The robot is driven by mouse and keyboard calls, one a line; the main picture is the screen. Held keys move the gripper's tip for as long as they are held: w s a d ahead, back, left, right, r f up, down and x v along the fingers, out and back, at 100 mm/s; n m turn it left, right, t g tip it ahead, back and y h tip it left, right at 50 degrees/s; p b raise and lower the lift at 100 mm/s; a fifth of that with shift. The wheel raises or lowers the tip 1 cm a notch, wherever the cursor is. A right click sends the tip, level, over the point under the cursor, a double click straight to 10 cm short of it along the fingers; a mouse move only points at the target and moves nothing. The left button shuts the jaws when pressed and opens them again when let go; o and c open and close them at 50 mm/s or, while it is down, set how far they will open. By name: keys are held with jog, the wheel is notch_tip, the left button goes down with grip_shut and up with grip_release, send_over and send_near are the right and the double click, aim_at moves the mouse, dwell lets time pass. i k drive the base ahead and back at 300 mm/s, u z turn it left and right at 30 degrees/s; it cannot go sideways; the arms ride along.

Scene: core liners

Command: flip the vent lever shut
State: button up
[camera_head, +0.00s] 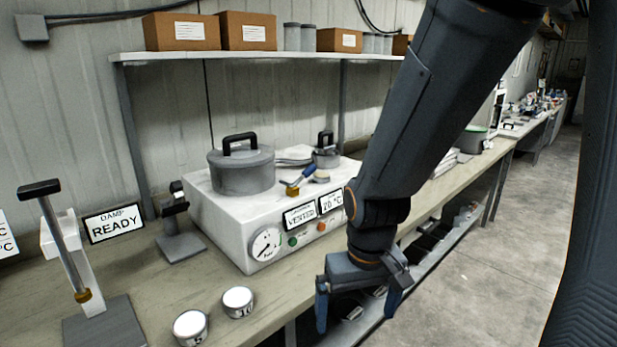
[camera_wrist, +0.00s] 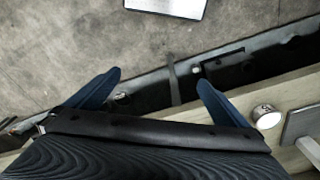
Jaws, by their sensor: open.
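The vent lever, with a blue handle (camera_head: 303,173) and a brass base (camera_head: 292,190), stands tilted up to the right on top of the white machine box (camera_head: 225,215). A label on the box's front reads "VENTED" (camera_head: 300,215). My gripper (camera_head: 357,312) is open and empty. It points down past the bench's front edge, to the right of and below the lever and apart from it. In the wrist view my two blue fingers (camera_wrist: 160,80) are spread, with nothing between them. The lever is not in the wrist view.
A grey lidded pot (camera_head: 241,170) and a smaller pot (camera_head: 326,156) stand on the box. A shelf (camera_head: 270,56) with cartons runs above. Two numbered tins (camera_head: 238,301) and a lever press (camera_head: 62,245) stand at the left. A "70 °C" display (camera_head: 331,201) is beside the label. The floor (camera_head: 500,240) is clear.

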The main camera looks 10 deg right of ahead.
aim_at(310, 168)
jog(key=u, duration=1.7)
jog(key=k, duration=0.9)
jog(key=z, duration=1.85)
jog(key=i, duration=0.5)
